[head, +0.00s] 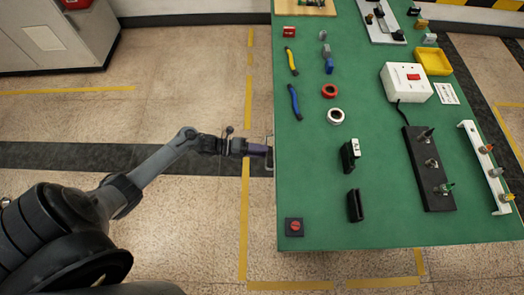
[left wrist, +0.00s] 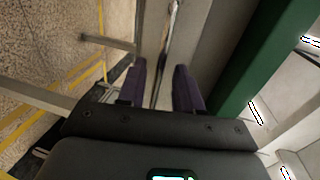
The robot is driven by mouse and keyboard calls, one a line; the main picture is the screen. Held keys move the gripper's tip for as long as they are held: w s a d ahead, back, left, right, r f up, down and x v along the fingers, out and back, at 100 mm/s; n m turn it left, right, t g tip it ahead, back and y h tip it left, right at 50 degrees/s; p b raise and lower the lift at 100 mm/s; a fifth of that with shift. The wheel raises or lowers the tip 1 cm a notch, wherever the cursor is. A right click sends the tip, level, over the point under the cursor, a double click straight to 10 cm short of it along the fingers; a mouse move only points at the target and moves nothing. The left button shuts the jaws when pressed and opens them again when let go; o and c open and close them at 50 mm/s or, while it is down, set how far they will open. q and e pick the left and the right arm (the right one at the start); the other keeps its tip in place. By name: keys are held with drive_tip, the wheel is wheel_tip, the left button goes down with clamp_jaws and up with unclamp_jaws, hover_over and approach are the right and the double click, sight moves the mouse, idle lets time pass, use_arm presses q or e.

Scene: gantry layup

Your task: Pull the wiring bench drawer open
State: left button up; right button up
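The wiring bench (head: 385,210) has a green top and stands at the right in the head view. My left gripper (head: 268,155) is beside its left edge, at a small metal handle there. In the left wrist view, the purple fingers of my left gripper (left wrist: 160,68) are apart, with the shiny handle bar (left wrist: 170,30) running between them. Gaps show on both sides of the bar, so the fingers do not look closed on it. A grey drawer front (left wrist: 205,35) is behind the bar. The bench top hides the drawer in the head view. My right gripper is not in view.
The bench top carries a red-button box (head: 294,227), a white switch box (head: 406,82), a yellow tray (head: 433,62) and several tools. A grey cabinet (head: 55,35) stands at the far left. The floor left of the bench is clear, with yellow tape lines.

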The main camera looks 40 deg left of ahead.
use_arm(q)
drive_tip(key=shift+w+d+f, duration=0.1)
drive_tip(key=shift+w+d, duration=0.25)
drive_tip(key=shift+d, duration=0.05)
drive_tip(key=shift+c, duration=0.4)
clamp_jaws()
idle(0.9)
